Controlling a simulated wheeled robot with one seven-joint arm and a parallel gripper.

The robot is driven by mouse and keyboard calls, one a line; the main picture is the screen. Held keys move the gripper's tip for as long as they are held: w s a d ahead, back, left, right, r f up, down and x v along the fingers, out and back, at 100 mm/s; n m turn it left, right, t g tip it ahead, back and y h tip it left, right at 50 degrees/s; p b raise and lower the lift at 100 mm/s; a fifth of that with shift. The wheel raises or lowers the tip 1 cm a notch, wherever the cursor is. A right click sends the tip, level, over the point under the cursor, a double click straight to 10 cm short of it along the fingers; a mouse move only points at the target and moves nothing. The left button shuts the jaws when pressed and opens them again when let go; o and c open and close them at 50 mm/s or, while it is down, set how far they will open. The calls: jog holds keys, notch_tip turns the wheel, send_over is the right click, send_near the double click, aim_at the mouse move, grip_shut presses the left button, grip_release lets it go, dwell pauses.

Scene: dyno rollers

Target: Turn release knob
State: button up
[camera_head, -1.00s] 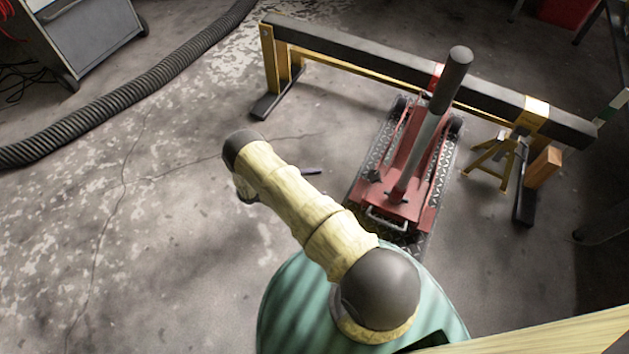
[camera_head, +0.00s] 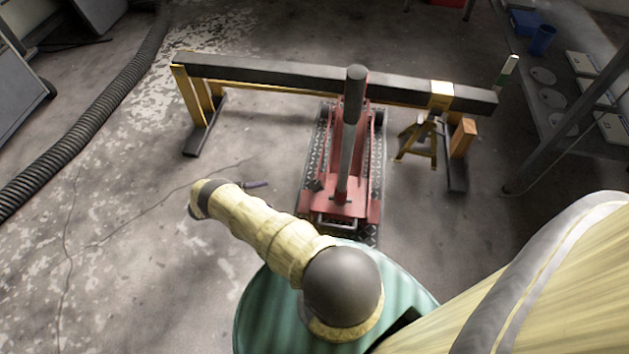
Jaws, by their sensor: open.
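The red floor jack (camera_head: 335,185) stands on the floor ahead of me, its long handle (camera_head: 348,135) pointing up with a dark grip at the top. A small dark knob (camera_head: 314,185) shows at the left of the handle's base; I take it for the release knob. My arm reaches out to the left of the jack, and its visible end is apart from the knob.
A black beam on yellow legs (camera_head: 300,75) spans behind the jack. A yellow jack stand (camera_head: 420,140) and a wooden block (camera_head: 463,138) are at right, near a shelf (camera_head: 575,135). A ribbed hose (camera_head: 100,110) lies at left.

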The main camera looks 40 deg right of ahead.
aim_at(313, 186)
jog(key=shift+d+r+m+g, duration=0.15)
jog(key=shift+d+m+g, duration=0.25)
jog(key=shift+g, duration=0.1)
jog(key=shift+a, duration=0.1)
jog(key=x, duration=1.1)
jog(key=p+x, duration=0.1)
jog(key=x, duration=0.5)
jog(key=shift+s+d+f, duration=0.15)
jog(key=shift+d+f, duration=0.1)
jog(key=shift+f, duration=0.05)
jog(key=c, duration=1)
